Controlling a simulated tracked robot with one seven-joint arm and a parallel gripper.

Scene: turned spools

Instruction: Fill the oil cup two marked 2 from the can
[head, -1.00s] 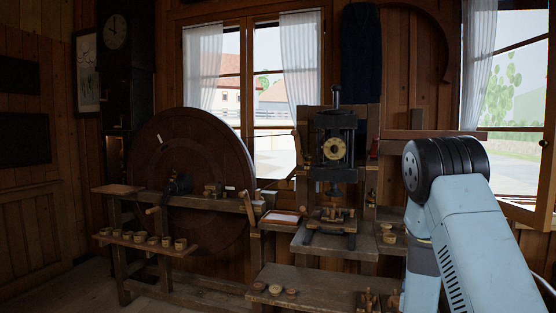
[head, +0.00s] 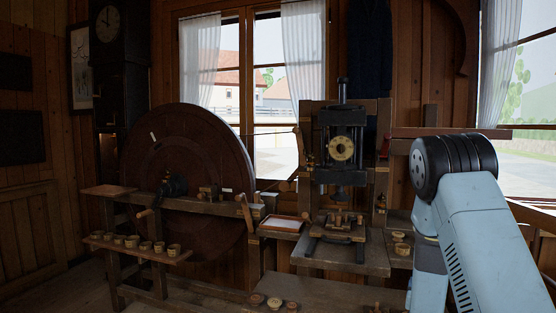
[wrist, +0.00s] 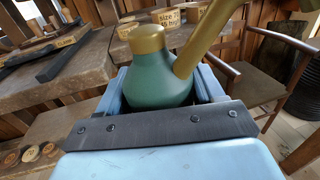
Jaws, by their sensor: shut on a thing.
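The oil can (wrist: 160,82) has a green body, a brass cap and a brass spout that slants up to the right in the wrist view. My gripper (wrist: 163,88) is shut on the can, with a light blue finger at each side of its body. The can looks roughly upright. My gripper and the can are out of sight in the head view. I cannot make out an oil cup marked 2 in either view. Small brass-coloured fittings (head: 310,160) show on the press frame, too small to read.
The dark press (head: 342,150) stands on the bench (head: 365,258) in the middle, beside a big wheel (head: 180,180). Labelled size tins (wrist: 165,18) stand behind the can. A wooden chair (wrist: 255,85) is to the right. Numbered discs (wrist: 30,153) lie on a low bench.

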